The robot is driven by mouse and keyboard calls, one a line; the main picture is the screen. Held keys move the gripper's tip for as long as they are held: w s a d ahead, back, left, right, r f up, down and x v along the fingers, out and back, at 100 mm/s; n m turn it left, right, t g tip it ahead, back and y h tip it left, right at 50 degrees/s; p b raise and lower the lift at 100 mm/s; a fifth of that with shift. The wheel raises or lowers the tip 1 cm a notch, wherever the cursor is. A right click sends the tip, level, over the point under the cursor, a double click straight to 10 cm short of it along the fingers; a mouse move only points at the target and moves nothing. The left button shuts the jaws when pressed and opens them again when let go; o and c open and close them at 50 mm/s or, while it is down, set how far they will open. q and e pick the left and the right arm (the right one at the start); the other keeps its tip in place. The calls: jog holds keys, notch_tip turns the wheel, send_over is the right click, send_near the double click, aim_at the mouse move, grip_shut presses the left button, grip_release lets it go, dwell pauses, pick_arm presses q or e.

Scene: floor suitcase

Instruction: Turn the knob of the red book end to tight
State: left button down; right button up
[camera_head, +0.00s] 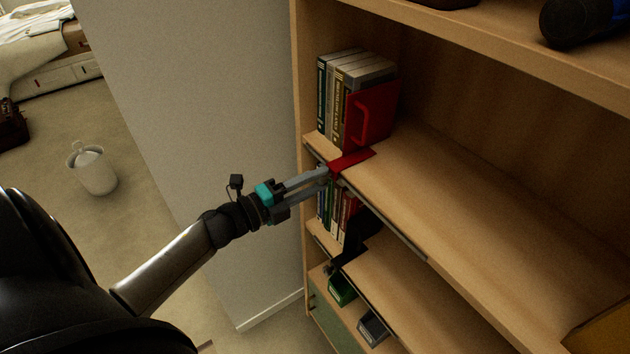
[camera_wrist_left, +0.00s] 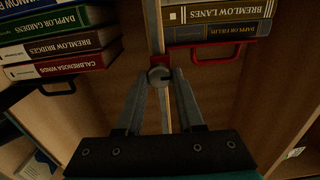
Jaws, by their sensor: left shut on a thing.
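The red book end (camera_head: 371,112) stands on the shelf against a row of upright books, its red foot reaching over the shelf's front edge. It also shows in the left wrist view (camera_wrist_left: 223,60) as a red bar beside the books. A round grey knob (camera_wrist_left: 159,76) with a dark slot sits at the shelf edge, below the red clamp part. My left gripper (camera_head: 327,174) is at that edge, and in the wrist view its two fingers (camera_wrist_left: 160,84) are closed around the knob. In the head view the knob is hidden by the fingers. My right gripper is not in view.
Books (camera_head: 340,92) stand left of the book end. More books (camera_head: 336,208) and a black book end (camera_head: 357,236) are on the shelf below. The shelf (camera_head: 450,190) right of the red book end is clear. A white bin (camera_head: 95,172) stands on the floor.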

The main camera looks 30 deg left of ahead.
pick_arm(q)
jog(key=c, duration=0.6)
grip_release()
jog(key=shift+o, duration=0.2)
jog(key=shift+s, duration=0.1)
jog(key=b+v, duration=0.2)
jog(key=v, duration=1.3)
jog(key=s+a+f+n+g+y+b, duration=0.1)
jog(key=s+f+n+y+b, duration=0.3)
jog(key=f, duration=0.7)
jog(key=w+f+n+g+y+b, duration=0.15)
jog(key=f+n, duration=0.35)
jog(key=f, duration=0.6)
jog(key=s+a+f+n+g+y+b, duration=0.1)
jog(key=s+f+n+g+y, duration=0.3)
jog(key=f, duration=0.7)
jog(key=s+d+f+n+g+b, duration=0.2)
jog(key=s+d+f, duration=0.3)
jog(key=f, duration=0.4)
jog(key=s+d+f+n+g+h+b, duration=0.1)
jog(key=s+d+f+g, duration=0.3)
jog(key=f, duration=0.5)
jog(key=s+d+f+n+g+h+b, duration=0.1)
jog(key=s+d+f+n+g+b, duration=0.2)
jog(key=s+d+f, duration=0.5)
jog(key=shift+s+f+n+b, duration=0.6)
jog(key=shift+s+f, duration=0.1)
jog(key=shift+s, duration=0.25)
